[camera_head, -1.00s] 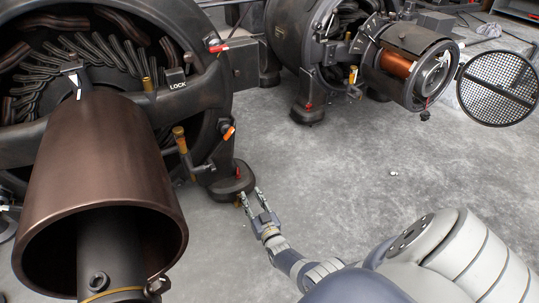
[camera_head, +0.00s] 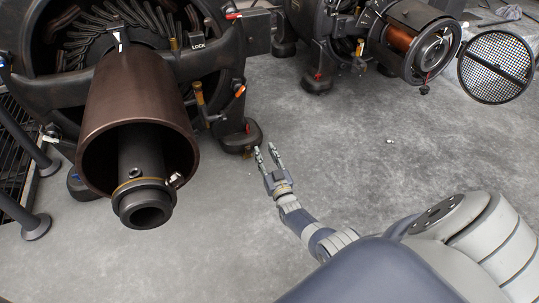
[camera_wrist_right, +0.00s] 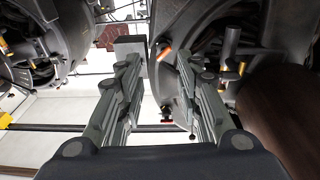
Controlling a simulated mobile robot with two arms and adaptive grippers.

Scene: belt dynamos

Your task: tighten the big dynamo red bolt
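The big dynamo (camera_head: 222,60) fills the left of the head view. A small red bolt (camera_head: 247,127) shows on its dark foot (camera_head: 238,141), near the floor. My right gripper (camera_head: 266,149) is just right of and below the foot in the picture, fingers apart and empty, pointing up toward it. I cannot tell its depth from the bolt. In the right wrist view, its open fingers (camera_wrist_right: 158,58) frame dark machine parts and an orange-tipped lever (camera_wrist_right: 164,53). A small red piece (camera_wrist_right: 166,121) shows between the fingers; I cannot tell whether it is the bolt. My left gripper is not in view.
A brown cylinder (camera_head: 135,85) juts forward from the big dynamo. A smaller dynamo (camera_head: 412,50) stands at the upper right, beside a round mesh cover (camera_head: 496,67). Dark metal legs (camera_head: 32,222) stand at the left. Grey floor (camera_head: 330,140) is open between the dynamos.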

